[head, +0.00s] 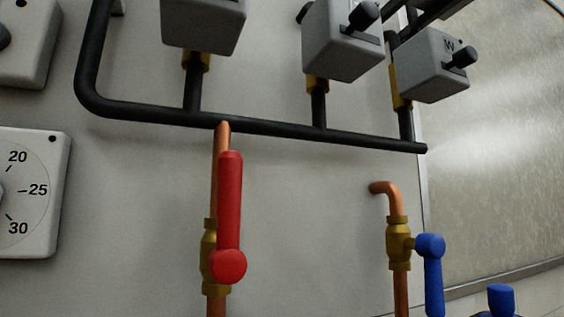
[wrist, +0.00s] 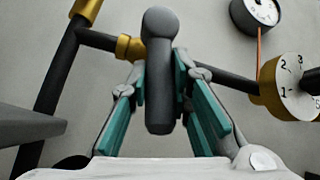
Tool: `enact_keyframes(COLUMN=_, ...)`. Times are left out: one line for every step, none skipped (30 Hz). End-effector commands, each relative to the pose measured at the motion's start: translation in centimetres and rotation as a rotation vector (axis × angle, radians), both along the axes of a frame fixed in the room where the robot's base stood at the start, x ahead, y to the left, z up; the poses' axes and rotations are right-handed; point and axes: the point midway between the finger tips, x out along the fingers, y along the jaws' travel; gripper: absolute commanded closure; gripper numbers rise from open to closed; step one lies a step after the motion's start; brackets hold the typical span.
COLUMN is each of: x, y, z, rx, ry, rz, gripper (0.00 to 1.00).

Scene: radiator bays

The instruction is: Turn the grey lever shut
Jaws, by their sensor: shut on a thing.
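The grey lever (wrist: 160,72) shows in the middle of the wrist view, with its round hub at the top and its handle pointing down the picture. It lies across a dark pipe (wrist: 97,39) with a brass fitting (wrist: 130,47) beside the hub. My gripper (wrist: 161,88) has its teal-padded fingers on both sides of the handle and is shut on it. The handle's lower end shows between the pads. I cannot make out the grey lever or my gripper in the head view.
In the wrist view, a numbered white knob (wrist: 291,88) and a round gauge (wrist: 262,11) stand at the right. In the head view are a red lever (head: 230,205), a blue lever (head: 432,272), a black pipe (head: 265,128), grey boxes (head: 342,38) and a white dial (head: 30,190).

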Motion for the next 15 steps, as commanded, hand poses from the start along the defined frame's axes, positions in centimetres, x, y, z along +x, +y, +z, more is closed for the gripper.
enact_keyframes(x=0.19, y=0.32, z=-0.22, rx=0.014, ry=0.012, rz=0.006, gripper=1.0)
enact_keyframes(x=0.17, y=0.28, z=-0.21, rx=0.024, ry=0.017, rz=0.007, gripper=1.0)
enact_keyframes(x=0.17, y=0.24, z=-0.21, rx=0.037, ry=0.023, rz=0.005, gripper=1.0)
enact_keyframes(x=0.19, y=0.21, z=-0.21, rx=0.045, ry=0.027, rz=0.006, gripper=1.0)
enact_keyframes(x=0.23, y=0.18, z=-0.22, rx=0.053, ry=0.031, rz=0.005, gripper=1.0)
enact_keyframes(x=0.23, y=0.18, z=-0.22, rx=0.061, ry=0.036, rz=0.005, gripper=1.0)
enact_keyframes(x=0.24, y=0.13, z=-0.21, rx=0.068, ry=0.037, rz=0.004, gripper=1.0)
enact_keyframes(x=0.27, y=0.08, z=-0.21, rx=0.073, ry=0.041, rz=0.004, gripper=1.0)
enact_keyframes(x=0.27, y=0.04, z=-0.19, rx=0.08, ry=0.044, rz=0.005, gripper=1.0)
enact_keyframes(x=0.25, y=0.03, z=-0.18, rx=0.084, ry=0.044, rz=0.004, gripper=1.0)
enact_keyframes(x=0.24, y=0.02, z=-0.17, rx=0.087, ry=0.045, rz=0.004, gripper=1.0)
enact_keyframes(x=0.23, y=0.0, z=-0.17, rx=0.089, ry=0.047, rz=0.004, gripper=1.0)
enact_keyframes(x=0.23, y=-0.02, z=-0.16, rx=0.091, ry=0.047, rz=0.004, gripper=1.0)
enact_keyframes(x=0.23, y=-0.03, z=-0.16, rx=0.093, ry=0.048, rz=0.004, gripper=1.0)
enact_keyframes(x=0.24, y=-0.05, z=-0.15, rx=0.093, ry=0.048, rz=0.003, gripper=1.0)
